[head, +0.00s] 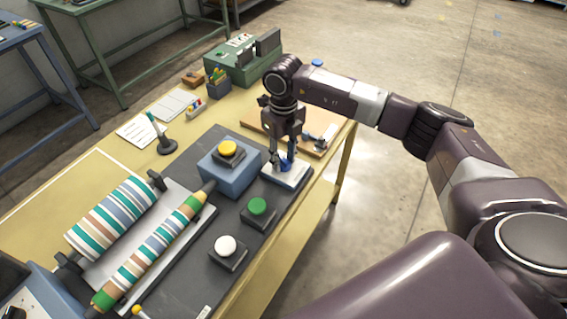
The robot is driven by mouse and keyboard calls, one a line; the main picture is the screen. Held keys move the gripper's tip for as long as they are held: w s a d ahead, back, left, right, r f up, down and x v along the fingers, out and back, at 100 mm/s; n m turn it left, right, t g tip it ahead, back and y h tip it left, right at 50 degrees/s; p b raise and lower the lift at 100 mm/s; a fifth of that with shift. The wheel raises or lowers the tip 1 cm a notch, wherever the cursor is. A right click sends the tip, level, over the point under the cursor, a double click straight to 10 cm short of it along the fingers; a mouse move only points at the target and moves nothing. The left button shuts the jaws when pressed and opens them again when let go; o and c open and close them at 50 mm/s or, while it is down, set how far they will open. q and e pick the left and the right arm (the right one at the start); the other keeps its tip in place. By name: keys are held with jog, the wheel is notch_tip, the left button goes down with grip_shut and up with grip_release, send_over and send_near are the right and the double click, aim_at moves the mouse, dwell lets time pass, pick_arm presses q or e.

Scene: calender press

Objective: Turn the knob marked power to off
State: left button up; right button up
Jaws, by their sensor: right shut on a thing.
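The knob (285,166) is blue and stands on a white base plate (287,176) at the right end of the dark machine bed. My right gripper (284,158) points down over it and is shut on the blue knob. The fingers hide part of the knob, and I cannot read any marking or its pointer position. My left gripper is not in view.
A yellow button (229,148) sits on a blue box (230,172) left of my gripper. A green button (258,206) and a white button (225,245) are nearer. Striped rollers (150,250) lie at left. Papers (172,105) and a green case (243,62) are behind.

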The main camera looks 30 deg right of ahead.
aim_at(284, 160)
jog(key=shift+n+b, duration=1.25)
jog(key=shift+n, duration=0.65)
jog(key=shift+r, duration=0.1)
jog(key=o, duration=1.2)
jog(key=shift+c, duration=0.2)
notch_tip(284, 160, up, 12)
